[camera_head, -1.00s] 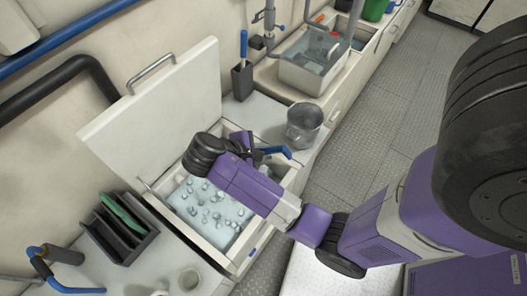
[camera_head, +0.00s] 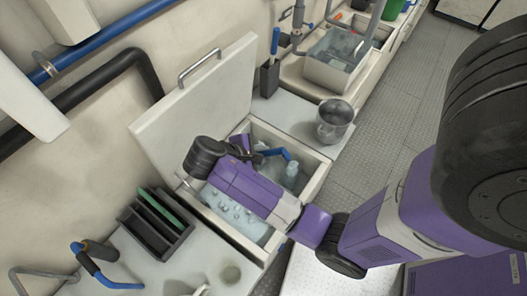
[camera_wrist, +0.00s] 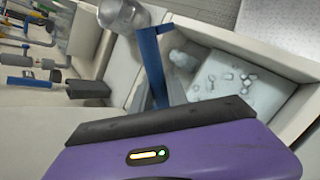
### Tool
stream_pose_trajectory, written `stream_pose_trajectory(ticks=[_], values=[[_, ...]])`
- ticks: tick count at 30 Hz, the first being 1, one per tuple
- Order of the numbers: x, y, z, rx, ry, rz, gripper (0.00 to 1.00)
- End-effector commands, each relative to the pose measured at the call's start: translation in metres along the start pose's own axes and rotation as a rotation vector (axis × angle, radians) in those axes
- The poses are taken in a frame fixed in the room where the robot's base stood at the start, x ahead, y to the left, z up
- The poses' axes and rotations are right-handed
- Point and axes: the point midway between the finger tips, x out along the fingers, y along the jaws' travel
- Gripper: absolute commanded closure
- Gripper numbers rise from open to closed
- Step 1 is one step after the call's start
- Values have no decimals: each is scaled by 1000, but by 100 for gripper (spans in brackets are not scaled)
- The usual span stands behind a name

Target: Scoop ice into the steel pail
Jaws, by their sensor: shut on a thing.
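The ice bin (camera_head: 312,168) is open, with its pale lid (camera_head: 200,100) raised behind it. Loose ice (camera_head: 232,212) lies inside, and it also shows in the wrist view (camera_wrist: 222,82). My gripper (camera_head: 250,152) is over the bin, shut on a blue-handled tool (camera_head: 275,152). The blue bar (camera_wrist: 151,60) stands out past my gripper in the wrist view. The tool's working end is not clear. A pale lump (camera_head: 292,170) shows by the bar's end; I cannot tell if the tool carries it. The steel pail (camera_head: 334,124) stands upright on the counter beyond the bin, apart from my gripper.
A sink basin (camera_head: 330,72) lies farther back. A dark holder with a blue-handled tool (camera_head: 270,75) stands by the lid. Pipes run along the wall. Floor is clear at right.

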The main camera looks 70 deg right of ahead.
Motion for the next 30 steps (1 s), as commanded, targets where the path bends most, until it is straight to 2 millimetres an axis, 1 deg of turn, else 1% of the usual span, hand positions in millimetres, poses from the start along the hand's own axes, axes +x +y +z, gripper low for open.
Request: stream_pose_trajectory(ticks=[30], values=[[78, -50, -56, -1, -2, -1, 100]])
